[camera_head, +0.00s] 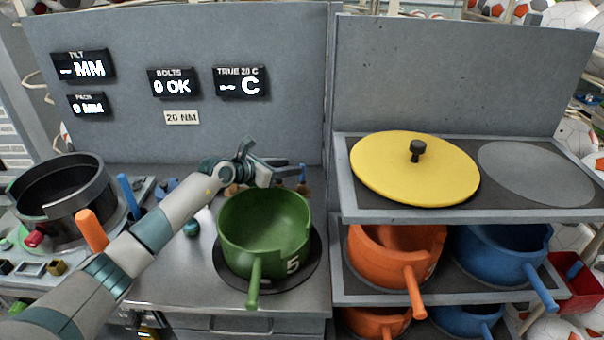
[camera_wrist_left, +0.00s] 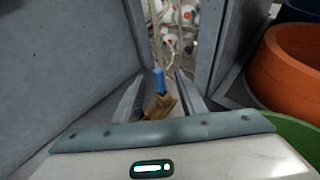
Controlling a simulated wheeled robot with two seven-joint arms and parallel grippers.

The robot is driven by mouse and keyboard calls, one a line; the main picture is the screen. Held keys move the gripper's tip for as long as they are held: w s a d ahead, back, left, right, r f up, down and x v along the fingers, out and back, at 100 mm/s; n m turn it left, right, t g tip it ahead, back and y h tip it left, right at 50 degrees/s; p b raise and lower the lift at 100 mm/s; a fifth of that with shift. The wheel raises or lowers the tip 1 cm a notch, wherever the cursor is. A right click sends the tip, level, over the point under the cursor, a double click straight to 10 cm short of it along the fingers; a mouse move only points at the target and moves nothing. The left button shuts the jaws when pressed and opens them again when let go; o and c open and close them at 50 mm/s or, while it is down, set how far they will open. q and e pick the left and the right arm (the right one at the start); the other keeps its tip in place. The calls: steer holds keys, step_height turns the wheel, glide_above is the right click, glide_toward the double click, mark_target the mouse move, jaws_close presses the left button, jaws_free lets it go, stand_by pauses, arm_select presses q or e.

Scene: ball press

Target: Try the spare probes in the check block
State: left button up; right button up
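A probe with a blue handle (camera_head: 302,174) stands at the back of the grey bench, by the foot of the panel. In the left wrist view the blue handle (camera_wrist_left: 159,81) rises from a brown piece (camera_wrist_left: 160,105). My left gripper (camera_head: 284,169) reaches over the bench behind the green pot. Its fingers (camera_wrist_left: 160,88) are open, with the blue handle showing between them and gaps on both sides. Other small brown pieces (camera_head: 232,189) are partly hidden under my wrist. I cannot tell which piece is the check block. My right gripper is not in view.
A green pot (camera_head: 262,232) marked 5 stands in front of my left gripper. A shelf at the right holds a yellow lid (camera_head: 400,172), orange pots (camera_head: 385,262) and blue pots (camera_head: 500,252). A dark round vessel (camera_head: 62,190) stands at the left. The panel shows "TRUE 20 C" (camera_head: 240,82) with dashes.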

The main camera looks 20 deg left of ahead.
mark_target(300, 165)
arm_select(q)
steer(key=shift+p+x, duration=0.65)
steer(key=shift+x, duration=0.2)
steer(key=x, duration=0.3)
steer(key=shift+w+f+p, duration=0.1)
steer(key=shift+w+p, duration=0.2)
steer(key=shift+p, duration=0.1)
jaws_close()
